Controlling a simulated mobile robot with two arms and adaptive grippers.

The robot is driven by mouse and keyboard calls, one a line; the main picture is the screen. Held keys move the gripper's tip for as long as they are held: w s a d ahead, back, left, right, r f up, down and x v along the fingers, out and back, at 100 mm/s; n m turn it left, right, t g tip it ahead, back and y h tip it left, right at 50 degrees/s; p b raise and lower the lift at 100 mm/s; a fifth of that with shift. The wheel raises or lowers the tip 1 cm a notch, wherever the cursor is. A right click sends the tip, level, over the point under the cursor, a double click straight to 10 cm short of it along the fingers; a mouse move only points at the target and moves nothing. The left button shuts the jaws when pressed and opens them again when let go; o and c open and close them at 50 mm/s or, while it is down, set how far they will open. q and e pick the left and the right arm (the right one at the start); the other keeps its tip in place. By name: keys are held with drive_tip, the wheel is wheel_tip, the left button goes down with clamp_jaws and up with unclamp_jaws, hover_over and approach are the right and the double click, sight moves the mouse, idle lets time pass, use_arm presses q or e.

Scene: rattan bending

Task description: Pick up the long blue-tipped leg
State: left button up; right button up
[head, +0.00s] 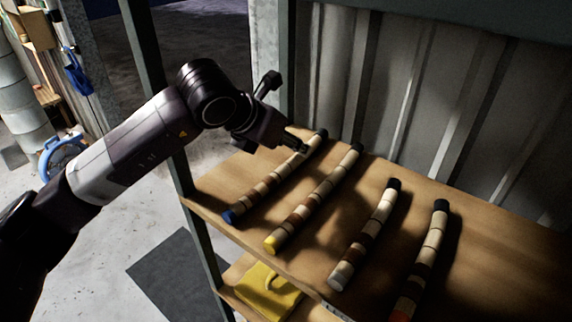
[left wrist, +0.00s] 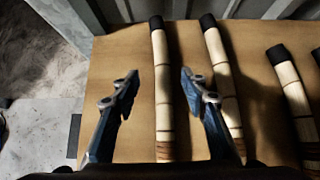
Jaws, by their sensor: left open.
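The long blue-tipped leg (head: 262,188) lies on the wooden shelf as the leftmost of the legs in the head view. Its blue end points to the shelf's front edge and its black end to the back wall. My left gripper (head: 298,146) is over its far part and hides some of it. In the left wrist view, my left gripper (left wrist: 160,78) is open, with the leg (left wrist: 163,115) between its two fingers and a gap on each side. The blue tip is out of that view. My right gripper is in neither view.
A yellow-tipped leg (head: 316,198) lies close on the right, near the right finger in the left wrist view. A pale-tipped leg (head: 365,233) and a red-tipped leg (head: 428,255) lie farther right. Shelf posts (head: 183,172) and the ribbed wall (head: 400,85) bound the shelf (head: 335,232).

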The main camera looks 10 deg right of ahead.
use_arm(q)
drive_tip(key=shift+w+d+f+p, duration=0.2)
drive_tip(key=shift+d+f+p, duration=0.05)
drive_tip(key=shift+f+p, duration=0.05)
drive_tip(key=p+x, duration=0.2)
drive_tip(key=x, duration=0.2)
drive_tip(key=shift+s+f, duration=0.1)
drive_tip(key=shift+f, duration=0.05)
drive_tip(key=shift+d+f, duration=0.2)
drive_tip(key=shift+f, duration=0.05)
drive_tip(key=shift+c, duration=0.7)
clamp_jaws()
